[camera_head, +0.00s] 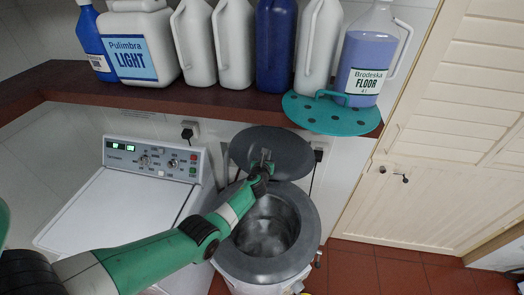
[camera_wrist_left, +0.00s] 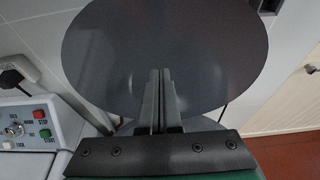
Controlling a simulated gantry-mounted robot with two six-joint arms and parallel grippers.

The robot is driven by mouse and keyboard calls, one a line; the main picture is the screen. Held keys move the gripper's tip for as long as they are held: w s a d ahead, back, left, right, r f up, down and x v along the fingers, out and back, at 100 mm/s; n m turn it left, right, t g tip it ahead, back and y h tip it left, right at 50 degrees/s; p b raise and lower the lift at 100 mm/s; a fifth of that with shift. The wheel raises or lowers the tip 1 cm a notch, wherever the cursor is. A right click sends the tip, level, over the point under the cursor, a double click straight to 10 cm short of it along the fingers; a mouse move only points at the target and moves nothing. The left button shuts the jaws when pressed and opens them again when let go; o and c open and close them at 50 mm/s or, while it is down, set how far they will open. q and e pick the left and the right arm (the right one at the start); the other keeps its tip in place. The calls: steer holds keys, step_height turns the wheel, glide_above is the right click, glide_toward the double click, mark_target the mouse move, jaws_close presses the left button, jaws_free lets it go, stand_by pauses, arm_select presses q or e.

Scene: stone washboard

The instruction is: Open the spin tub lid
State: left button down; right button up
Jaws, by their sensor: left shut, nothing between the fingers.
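The spin tub lid (camera_head: 288,150) is a dark grey disc. It stands raised at the back of the spin tub (camera_head: 308,222), whose round metal opening is uncovered. My left gripper (camera_head: 265,160) reaches over the tub to the lid. In the left wrist view its fingers (camera_wrist_left: 160,75) are together and empty, in front of the broad face of the lid (camera_wrist_left: 105,60). I cannot tell whether the fingertips touch it. My arm hides part of the tub's left rim. My right gripper is not in view.
A white washing machine (camera_head: 110,215) with a control panel (camera_head: 155,159) stands left of the tub. Above is a brown shelf (camera_head: 215,101) with several bottles and a teal perforated disc (camera_head: 310,116) overhanging its edge. A louvred door (camera_head: 425,195) is at the right. Red floor tiles there are clear.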

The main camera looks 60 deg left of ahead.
arm_select(q)
steer(key=s+d+r+p, duration=0.2)
steer(key=s+d+r, duration=0.2)
steer(key=d+r, duration=0.2)
steer(key=shift+p, duration=0.3)
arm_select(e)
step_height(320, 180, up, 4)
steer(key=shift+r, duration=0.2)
arm_select(q)
steer(key=shift+s+r, duration=0.15)
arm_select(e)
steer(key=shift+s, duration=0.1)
